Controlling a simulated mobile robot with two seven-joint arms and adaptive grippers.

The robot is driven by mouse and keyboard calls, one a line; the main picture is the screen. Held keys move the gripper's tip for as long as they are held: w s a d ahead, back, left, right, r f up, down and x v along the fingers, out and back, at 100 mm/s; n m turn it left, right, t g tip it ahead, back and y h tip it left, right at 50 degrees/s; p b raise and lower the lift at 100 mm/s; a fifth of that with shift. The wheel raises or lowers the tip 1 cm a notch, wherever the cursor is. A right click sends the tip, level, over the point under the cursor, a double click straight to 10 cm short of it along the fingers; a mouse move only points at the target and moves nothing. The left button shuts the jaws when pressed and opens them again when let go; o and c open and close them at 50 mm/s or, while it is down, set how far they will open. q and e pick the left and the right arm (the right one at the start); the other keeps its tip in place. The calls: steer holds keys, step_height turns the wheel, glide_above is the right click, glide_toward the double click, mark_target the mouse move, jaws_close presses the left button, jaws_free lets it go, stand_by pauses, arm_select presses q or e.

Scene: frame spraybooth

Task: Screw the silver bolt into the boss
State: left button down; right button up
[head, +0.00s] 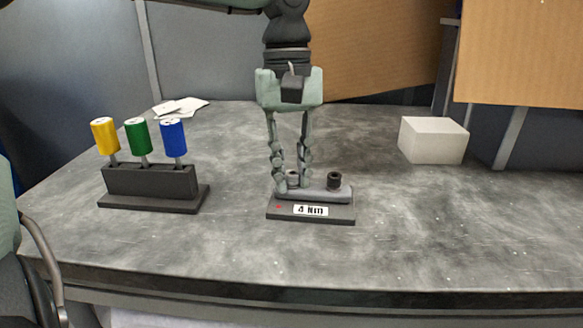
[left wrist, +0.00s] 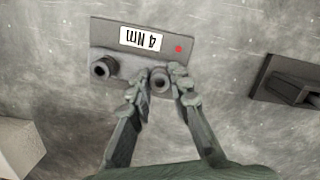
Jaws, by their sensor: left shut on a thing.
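My left gripper (head: 290,181) points straight down over the fixture on the bench. Its fingertips are closed around the silver bolt (head: 292,179) at the left end of the fixture's raised grey part (head: 312,194). The bolt's round, hollow-looking head (left wrist: 160,80) shows between the fingertips in the left wrist view. The boss under the bolt is hidden, so I cannot tell how deep the bolt sits. A black cylinder (head: 334,181) stands at the right end of the grey part, apart from the fingers. My right gripper is not in view.
The fixture's dark base plate (head: 343,214) carries a "4 Nm" label (head: 311,210) and a red dot. A black rack (head: 150,183) with yellow, green and blue handled tools stands left. A white block (head: 433,140) stands right, papers (head: 181,106) behind. The bench front is clear.

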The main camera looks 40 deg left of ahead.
arm_select(q)
steer(key=shift+r+m+p, duration=0.1)
steer(key=shift+m+p, duration=0.3)
steer(key=shift+m, duration=0.7)
steer(key=shift+d+m+y, duration=0.1)
steer(key=shift+m+y, duration=0.2)
steer(key=shift+m, duration=0.9)
steer(key=c, duration=1.7)
jaws_free()
